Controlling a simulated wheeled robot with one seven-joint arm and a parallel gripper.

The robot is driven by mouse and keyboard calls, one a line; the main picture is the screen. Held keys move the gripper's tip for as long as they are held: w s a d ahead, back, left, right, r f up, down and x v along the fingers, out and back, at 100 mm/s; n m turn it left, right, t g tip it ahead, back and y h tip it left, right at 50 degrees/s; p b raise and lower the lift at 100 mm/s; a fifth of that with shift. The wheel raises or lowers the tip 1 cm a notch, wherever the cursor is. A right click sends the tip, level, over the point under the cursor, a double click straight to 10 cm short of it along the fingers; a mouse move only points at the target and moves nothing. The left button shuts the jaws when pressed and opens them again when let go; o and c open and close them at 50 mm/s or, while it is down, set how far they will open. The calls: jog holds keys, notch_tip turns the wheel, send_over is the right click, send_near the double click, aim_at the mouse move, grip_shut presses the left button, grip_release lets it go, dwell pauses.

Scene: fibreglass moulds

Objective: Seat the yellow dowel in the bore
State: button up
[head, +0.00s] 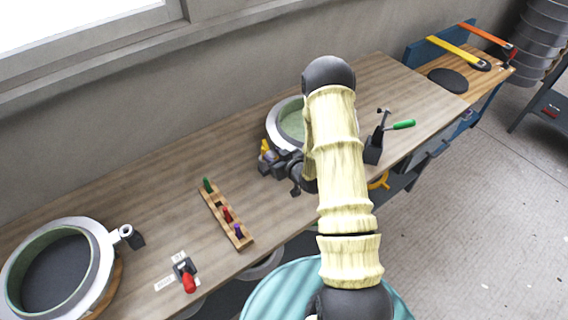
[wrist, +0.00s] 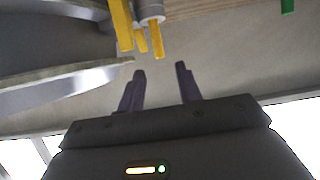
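In the wrist view my gripper (wrist: 162,82) is open, with nothing between its two dark fingers. In the head view it (head: 275,164) is beside the far round mould (head: 273,125), partly hidden by my arm. Yellow shows there, likely the yellow dowel (head: 265,146), close to the mould's side and my gripper. In the wrist view several yellow pieces (wrist: 157,38) show beyond the fingertips, apart from them; one is at a grey round lug (wrist: 151,9). I cannot tell which piece is the dowel or how deep it sits. The bore opening is hidden.
A wooden rack (head: 220,215) holds green, red and purple dowels. A nearer round mould (head: 100,265) with a side lug (head: 124,232) stands at left. A red-handled clamp (head: 186,272) lies near the front edge. A dark tool holder (head: 373,150) stands right of my arm.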

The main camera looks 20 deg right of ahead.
jog(key=b+v, duration=0.1)
jog(key=v, duration=0.5)
jog(key=shift+w+r, duration=0.1)
dwell(0.4)
jog(key=s+a+r+m+g+h, duration=0.1)
jog(key=s+a+r+g+h, duration=0.1)
jog(key=s+r+g, duration=0.3)
jog(key=s+a+r+m+g+h, duration=0.2)
jog(key=s+r+g, duration=0.3)
jog(key=s+r, duration=0.4)
jog(key=s, duration=0.5)
jog(key=shift+a+r+m, duration=0.25)
jog(key=shift+r+m, duration=0.05)
jog(key=shift+r, duration=0.05)
